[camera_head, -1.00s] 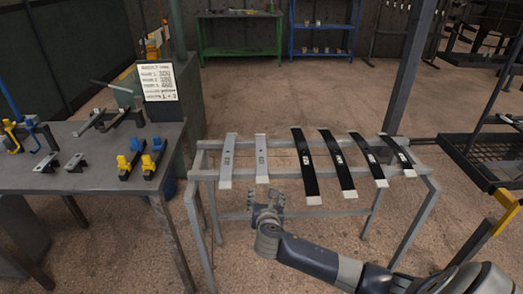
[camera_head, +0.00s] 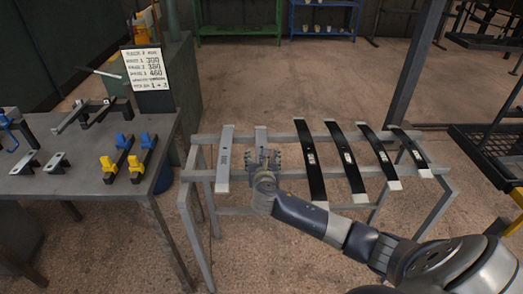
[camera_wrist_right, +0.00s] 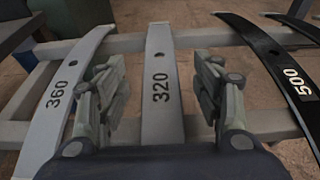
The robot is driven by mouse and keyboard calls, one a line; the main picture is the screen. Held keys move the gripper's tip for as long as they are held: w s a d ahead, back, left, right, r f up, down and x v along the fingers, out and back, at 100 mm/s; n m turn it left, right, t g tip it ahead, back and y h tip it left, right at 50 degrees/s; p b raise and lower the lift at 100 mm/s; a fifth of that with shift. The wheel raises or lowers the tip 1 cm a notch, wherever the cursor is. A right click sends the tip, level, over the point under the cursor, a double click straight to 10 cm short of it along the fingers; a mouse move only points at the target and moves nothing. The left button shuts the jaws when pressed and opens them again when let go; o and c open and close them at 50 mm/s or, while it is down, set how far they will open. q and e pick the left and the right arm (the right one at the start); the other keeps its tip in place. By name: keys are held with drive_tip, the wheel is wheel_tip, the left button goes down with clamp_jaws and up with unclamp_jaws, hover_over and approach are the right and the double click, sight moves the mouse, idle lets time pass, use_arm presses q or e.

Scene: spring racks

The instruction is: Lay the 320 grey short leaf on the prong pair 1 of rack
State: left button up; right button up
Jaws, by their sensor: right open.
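The 320 grey short leaf (camera_wrist_right: 158,60) lies on the grey stand's rails, its number readable in the right wrist view. In the head view its far end (camera_head: 261,138) shows beyond my gripper, which hides the near part. My right gripper (camera_wrist_right: 160,82) is open, with one finger on each side of the leaf and gaps on both sides. It also shows in the head view (camera_head: 264,158). Dark fixtures with upright parts (camera_head: 92,114) stand on the left table; I cannot tell which is prong pair 1. My left gripper is not in view.
A grey leaf marked 360 (camera_wrist_right: 58,92) lies to the left, and a black leaf marked 500 (camera_wrist_right: 285,72) to the right. More black leaves (camera_head: 378,155) lie further right.

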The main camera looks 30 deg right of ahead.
drive_tip(key=shift+w+d+f, duration=0.15)
drive_tip(key=shift+w, duration=0.15)
drive_tip(key=shift+w+d+f, duration=0.1)
drive_tip(key=shift+w+d, duration=0.1)
drive_tip(key=shift+w, duration=0.05)
drive_tip(key=x, duration=0.4)
drive_tip(key=shift+w+f, duration=0.1)
drive_tip(key=shift+w, duration=0.1)
drive_tip(key=c, duration=0.9)
clamp_jaws()
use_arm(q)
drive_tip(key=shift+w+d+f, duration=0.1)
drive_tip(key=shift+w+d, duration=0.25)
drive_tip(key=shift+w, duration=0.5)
use_arm(e)
drive_tip(key=shift+w+d, duration=0.1)
